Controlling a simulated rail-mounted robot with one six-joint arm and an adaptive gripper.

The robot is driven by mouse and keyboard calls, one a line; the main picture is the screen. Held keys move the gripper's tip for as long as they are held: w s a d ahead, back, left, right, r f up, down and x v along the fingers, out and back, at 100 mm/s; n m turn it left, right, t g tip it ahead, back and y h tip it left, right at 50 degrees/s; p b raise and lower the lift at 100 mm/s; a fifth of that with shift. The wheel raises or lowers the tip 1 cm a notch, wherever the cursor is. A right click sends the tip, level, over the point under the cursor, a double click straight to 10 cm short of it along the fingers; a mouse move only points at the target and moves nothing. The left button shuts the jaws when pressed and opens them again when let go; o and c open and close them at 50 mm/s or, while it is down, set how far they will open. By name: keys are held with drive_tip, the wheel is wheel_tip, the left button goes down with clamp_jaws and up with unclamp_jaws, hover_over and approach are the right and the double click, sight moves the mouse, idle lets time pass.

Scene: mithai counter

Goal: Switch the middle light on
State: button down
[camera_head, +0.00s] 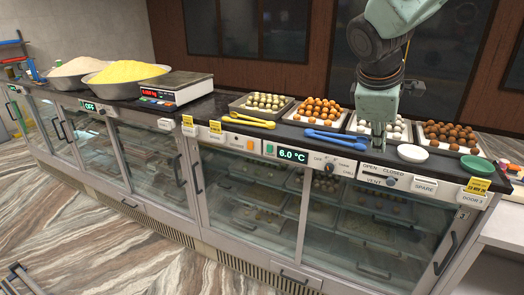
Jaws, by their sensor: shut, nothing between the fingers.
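The counter's front control strip runs along the top of the glass cases. Its middle part carries an orange switch-like piece (244,142), a green display reading 6.0 °C (292,155) and a dark rotary knob (330,166) with small lettering around it. I cannot tell which control is the middle light's, or whether that light is lit. My gripper (378,149) points down, shut and empty, over the counter's front edge to the right of the knob. It is above the panel lettered OPEN, CLOSED and VENT (383,177) and partly hides a sweets tray behind it.
Trays of sweets (321,112) line the counter behind the strip. Blue tongs (336,139), yellow tongs (248,120), a white bowl (412,153) and a green bowl (477,166) lie near the front edge. A scale (172,90) and heaped bowls (125,74) stand left.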

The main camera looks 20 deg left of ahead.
sight(270, 149)
drive_tip(key=w+a+f+n+t+p, duration=0.1)
drive_tip(key=w+a+f+n, duration=0.3)
drive_tip(key=a, duration=0.5)
drive_tip(key=w+a+f+n+p, duration=0.1)
drive_tip(key=w+a+n, duration=0.35)
drive_tip(key=a, duration=0.55)
drive_tip(key=a+f+n+t+p, duration=0.1)
drive_tip(key=a+f+n, duration=0.3)
drive_tip(key=a, duration=0.7)
drive_tip(key=w+a+f+n+t+y+p, duration=0.1)
drive_tip(key=a+f+n, duration=0.3)
drive_tip(key=a, duration=0.7)
drive_tip(key=shift+a+n, duration=0.3)
drive_tip(key=shift+n, duration=0.75)
drive_tip(key=shift+w+f, duration=0.2)
drive_tip(key=shift+w+r+p+x, duration=0.3)
drive_tip(key=shift+x, duration=1.85)
drive_tip(key=shift+w+r+p+x, duration=0.25)
drive_tip(key=shift+w+x, duration=0.05)
drive_tip(key=shift+x, duration=1.8)
drive_tip(key=shift+w+r+p+x, duration=0.3)
drive_tip(key=shift+x, duration=1.85)
drive_tip(key=shift+a+f+b, duration=0.15)
drive_tip(key=shift+b, duration=0.4)
